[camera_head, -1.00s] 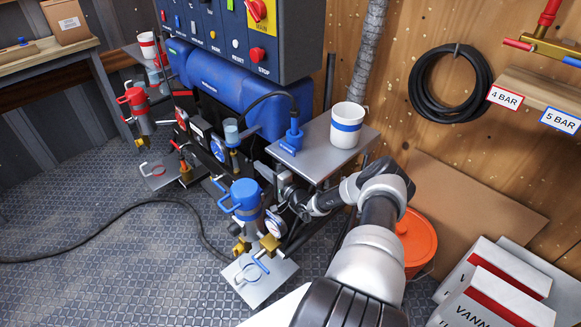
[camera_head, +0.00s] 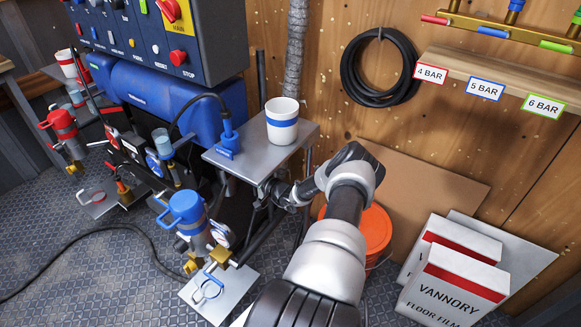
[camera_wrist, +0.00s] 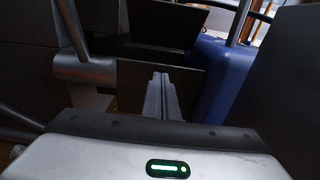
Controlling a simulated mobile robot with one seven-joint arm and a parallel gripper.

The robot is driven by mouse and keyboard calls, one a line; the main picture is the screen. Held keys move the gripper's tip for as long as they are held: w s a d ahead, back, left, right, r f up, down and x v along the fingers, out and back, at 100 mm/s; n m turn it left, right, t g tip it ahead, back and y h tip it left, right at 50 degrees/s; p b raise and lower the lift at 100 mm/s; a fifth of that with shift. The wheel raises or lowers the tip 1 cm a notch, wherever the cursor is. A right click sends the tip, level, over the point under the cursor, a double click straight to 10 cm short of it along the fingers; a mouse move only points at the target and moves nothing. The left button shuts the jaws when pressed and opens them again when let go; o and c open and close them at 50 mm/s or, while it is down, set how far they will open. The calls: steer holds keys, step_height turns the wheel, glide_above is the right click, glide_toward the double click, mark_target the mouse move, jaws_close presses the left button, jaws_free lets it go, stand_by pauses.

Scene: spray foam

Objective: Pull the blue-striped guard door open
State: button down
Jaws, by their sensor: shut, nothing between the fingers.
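I cannot make out a blue-striped guard door in either view. My gripper (camera_head: 270,193) is low beside the grey metal side table, under its front right edge, partly hidden by the wrist. In the wrist view its fingers (camera_wrist: 163,98) are together and empty, in front of dark panels (camera_wrist: 160,85). A grey cylinder on a bar (camera_wrist: 85,68) is left of the fingers. A blue rounded body (camera_wrist: 222,75) stands to the right, apart from the fingers.
A white cup with a blue band (camera_head: 282,120) stands on the side table (camera_head: 240,165). A blue-capped pump unit (camera_head: 187,215) is left of my gripper. An orange bucket (camera_head: 377,232) and Vannory boxes (camera_head: 455,285) are to the right. A hose (camera_head: 110,228) lies across the floor.

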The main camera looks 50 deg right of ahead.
steer(key=s+d+r+n+g+y+p, duration=0.1)
steer(key=s+d+r+g, duration=0.1)
steer(key=s, duration=0.7)
steer(key=s+d+r+n+g+p, duration=0.1)
steer(key=s+d+r+g, duration=0.2)
steer(key=s+d, duration=0.3)
steer(key=s+r, duration=0.1)
steer(key=s, duration=0.3)
steer(key=shift+s+d+g+y+p, duration=0.2)
steer(key=shift+g+y+p, duration=0.1)
steer(key=shift+y+p, duration=0.1)
